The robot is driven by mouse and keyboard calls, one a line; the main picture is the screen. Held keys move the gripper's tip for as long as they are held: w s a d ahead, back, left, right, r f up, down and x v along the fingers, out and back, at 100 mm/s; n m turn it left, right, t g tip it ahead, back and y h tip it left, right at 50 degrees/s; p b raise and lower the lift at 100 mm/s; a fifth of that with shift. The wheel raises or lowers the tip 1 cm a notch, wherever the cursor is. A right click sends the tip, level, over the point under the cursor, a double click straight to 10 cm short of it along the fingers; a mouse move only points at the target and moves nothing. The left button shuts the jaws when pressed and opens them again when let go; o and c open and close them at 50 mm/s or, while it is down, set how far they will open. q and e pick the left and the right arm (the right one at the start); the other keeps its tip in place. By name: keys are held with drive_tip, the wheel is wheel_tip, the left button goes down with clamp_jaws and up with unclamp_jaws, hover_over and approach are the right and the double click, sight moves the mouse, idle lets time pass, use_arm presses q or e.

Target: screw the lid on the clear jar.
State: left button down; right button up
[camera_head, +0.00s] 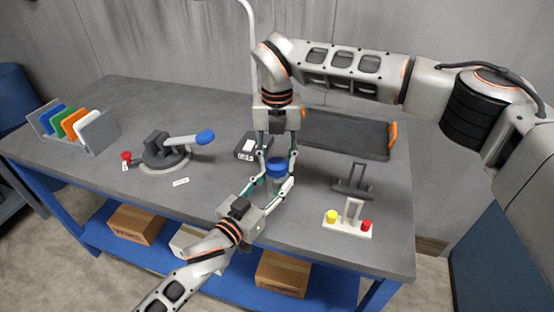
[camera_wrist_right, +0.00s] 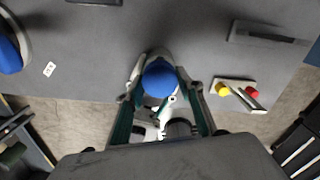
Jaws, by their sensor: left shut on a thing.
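The blue lid (camera_head: 277,166) sits over the clear jar (camera_head: 272,186) near the front middle of the table; whether it is threaded on cannot be seen. My left gripper (camera_head: 269,191) reaches in from the lower left and is shut on the jar, hiding most of it. My right gripper (camera_head: 276,164) comes down from above, its open fingers on either side of the lid with small gaps. In the right wrist view the lid (camera_wrist_right: 159,78) lies between the fingertips of the right gripper (camera_wrist_right: 160,88).
A black box (camera_head: 246,147) stands just behind the jar. A blue-handled toggle device (camera_head: 165,152) is to the left. A white panel with yellow and red buttons (camera_head: 347,223) is to the right. A dark tray (camera_head: 345,135) lies behind. The front table edge is close.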

drive_tip(key=o, duration=0.3)
wheel_tip(320, 180, up, 12)
idle(0.6)
use_arm(q)
drive_tip(key=c, duration=1.2)
unclamp_jaws()
drive_tip(key=shift+o, duration=0.2)
drive_tip(key=shift+s, duration=0.1)
drive_tip(key=v, duration=1.2)
